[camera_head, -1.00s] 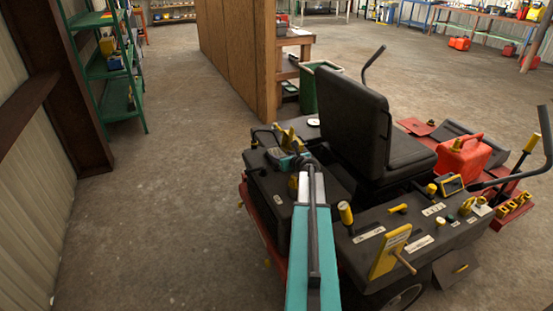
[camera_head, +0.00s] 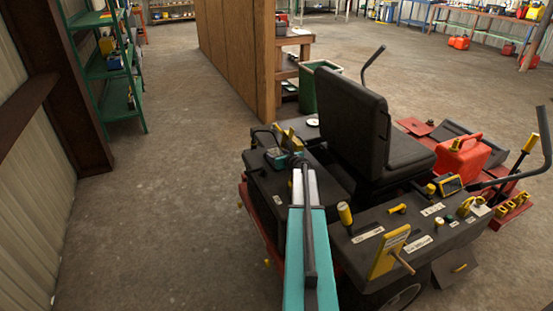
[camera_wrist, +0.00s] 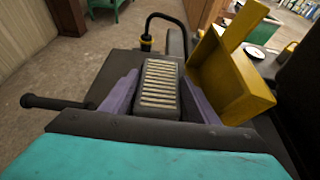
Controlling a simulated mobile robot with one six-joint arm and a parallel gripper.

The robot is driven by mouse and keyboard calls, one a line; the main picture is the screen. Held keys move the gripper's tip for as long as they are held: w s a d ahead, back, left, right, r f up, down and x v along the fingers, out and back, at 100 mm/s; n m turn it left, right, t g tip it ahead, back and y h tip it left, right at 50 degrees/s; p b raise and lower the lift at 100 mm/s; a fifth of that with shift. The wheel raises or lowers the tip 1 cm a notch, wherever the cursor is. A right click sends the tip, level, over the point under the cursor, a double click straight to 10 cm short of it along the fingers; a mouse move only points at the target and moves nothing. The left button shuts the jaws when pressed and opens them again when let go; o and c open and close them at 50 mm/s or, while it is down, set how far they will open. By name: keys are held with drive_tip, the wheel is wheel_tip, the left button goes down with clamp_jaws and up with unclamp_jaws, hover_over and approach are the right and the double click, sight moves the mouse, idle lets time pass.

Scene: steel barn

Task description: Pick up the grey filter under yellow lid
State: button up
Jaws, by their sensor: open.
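The grey filter (camera_wrist: 160,88), a block with a ribbed pale top, sits upright in the middle of the wrist view. The yellow lid (camera_wrist: 232,82) stands open and tilted to its right. My gripper (camera_wrist: 160,100) is open, with one purple finger on the left and one on the right of the filter. I cannot tell whether either finger touches it. In the head view the yellow lid (camera_head: 284,135) shows just beyond the teal end of my arm, over the mower's rear left deck. The filter is hidden there.
A black mower seat (camera_head: 352,120) rises right of my arm. A black curved hose (camera_wrist: 150,38) arches behind the filter. A black lever (camera_wrist: 55,102) sticks out left in the wrist view. A red fuel can (camera_head: 461,158) stands at the right. Open concrete floor lies left.

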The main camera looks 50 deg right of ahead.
idle(0.5)
drive_tip(key=c, duration=0.7)
drive_tip(key=shift+c, duration=0.2)
wheel_tip(320, 180, up, 10)
idle(0.7)
